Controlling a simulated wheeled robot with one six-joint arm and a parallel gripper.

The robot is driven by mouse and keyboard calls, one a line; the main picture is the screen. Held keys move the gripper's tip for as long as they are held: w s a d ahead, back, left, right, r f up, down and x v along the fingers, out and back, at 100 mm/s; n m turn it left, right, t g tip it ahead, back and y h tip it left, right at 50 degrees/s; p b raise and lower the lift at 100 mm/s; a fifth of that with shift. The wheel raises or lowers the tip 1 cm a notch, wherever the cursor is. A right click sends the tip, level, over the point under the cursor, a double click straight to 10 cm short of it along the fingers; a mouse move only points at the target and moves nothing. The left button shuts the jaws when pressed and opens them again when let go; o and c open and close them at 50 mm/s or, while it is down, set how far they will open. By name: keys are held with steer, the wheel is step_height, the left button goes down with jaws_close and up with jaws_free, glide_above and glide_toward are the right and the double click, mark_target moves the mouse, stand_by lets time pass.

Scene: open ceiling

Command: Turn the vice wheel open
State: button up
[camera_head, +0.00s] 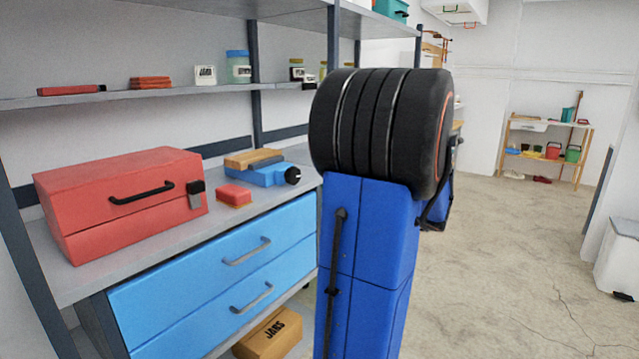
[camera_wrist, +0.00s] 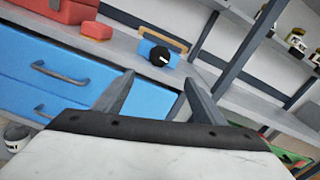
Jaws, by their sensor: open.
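The vice is a blue block with a wooden strip along its far side; its blue body (camera_head: 262,177) sits on the grey workbench (camera_head: 85,285) in the head view. Its black wheel (camera_head: 292,175) is on the right end. In the wrist view the wheel (camera_wrist: 160,57) faces the camera, with the blue vice body (camera_wrist: 145,47) behind it. My gripper (camera_wrist: 159,77) is open and empty, and the wheel appears between and beyond its fingertips, apart from them. My gripper does not show in the head view.
A red toolbox (camera_head: 125,190) and small red block (camera_head: 233,195) sit left of the vice. Blue drawers (camera_head: 215,260) with handles are below. Shelves (camera_head: 140,93) overhang the bench. Floor at right is open.

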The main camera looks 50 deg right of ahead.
steer(key=m, duration=0.5)
glide_toward(296, 175)
steer(key=shift+m, duration=0.3)
steer(key=w, duration=0.9)
steer(key=shift+a, duration=0.4)
steer(key=c, duration=1)
